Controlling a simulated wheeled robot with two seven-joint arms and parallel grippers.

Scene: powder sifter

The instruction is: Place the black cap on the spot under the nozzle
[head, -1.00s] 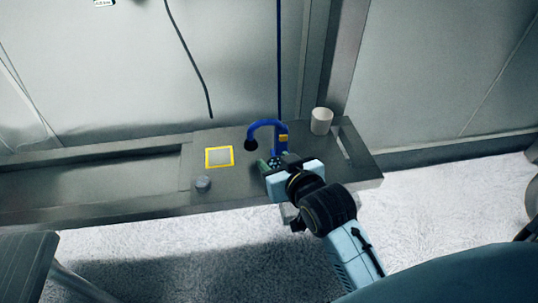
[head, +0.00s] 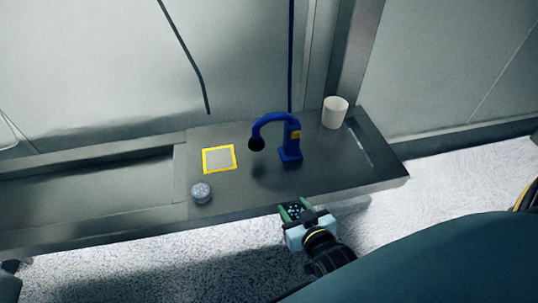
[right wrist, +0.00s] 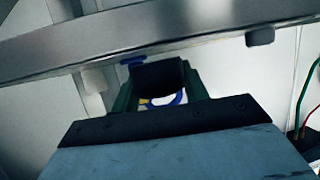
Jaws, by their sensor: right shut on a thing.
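My right gripper (head: 295,210) is in front of the table's front edge in the head view. Its green fingers are shut on a dark thing, which looks like the black cap (right wrist: 158,77) in the right wrist view. In the head view the held cap is small, with pale specks on it. The blue nozzle stand (head: 291,150) stands on the table, its arm bent left and down to a black tip (head: 257,144). The table surface under the tip is bare and a little darker. My left gripper is not in view.
The grey table (head: 330,178) holds a yellow-edged square (head: 219,158), a small grey round jar (head: 201,192) at the front left and a white cup (head: 335,112) at the back right. A wall stands behind. The table edge crosses the right wrist view.

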